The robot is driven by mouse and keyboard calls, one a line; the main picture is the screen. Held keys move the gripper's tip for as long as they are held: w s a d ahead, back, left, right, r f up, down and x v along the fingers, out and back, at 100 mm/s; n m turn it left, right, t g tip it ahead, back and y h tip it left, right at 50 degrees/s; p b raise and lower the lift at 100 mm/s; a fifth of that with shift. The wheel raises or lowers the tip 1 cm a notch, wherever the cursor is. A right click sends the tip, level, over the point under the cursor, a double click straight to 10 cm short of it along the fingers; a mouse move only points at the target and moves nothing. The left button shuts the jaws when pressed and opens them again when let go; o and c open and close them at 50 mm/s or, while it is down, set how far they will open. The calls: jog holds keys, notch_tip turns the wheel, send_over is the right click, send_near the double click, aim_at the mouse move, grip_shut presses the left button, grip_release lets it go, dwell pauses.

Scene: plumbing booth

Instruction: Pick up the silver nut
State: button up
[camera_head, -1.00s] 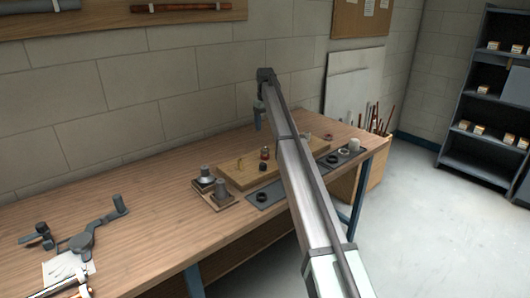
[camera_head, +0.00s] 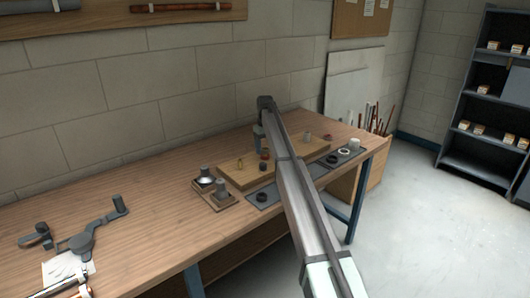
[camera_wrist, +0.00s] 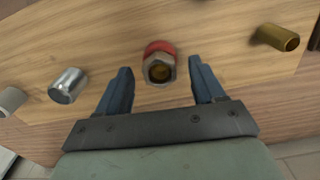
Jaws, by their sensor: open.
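The silver nut (camera_wrist: 159,68) is a hexagonal metal ring with a brass-coloured bore and a red collar behind it. In the wrist view it lies between the two fingers of my gripper (camera_wrist: 161,84), a little beyond their tips, with a gap on each side. My gripper is open and empty. The arm hides part of the board there.
In the wrist view a silver cylinder (camera_wrist: 67,85) stands left of the fingers and a brass cylinder (camera_wrist: 280,37) at the right. Grey trays (camera_head: 343,158) with rings lie along the bench's front edge.

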jog(key=shift+f, duration=0.1)
jog(key=shift+c, duration=0.3)
jog(key=c, duration=1.1)
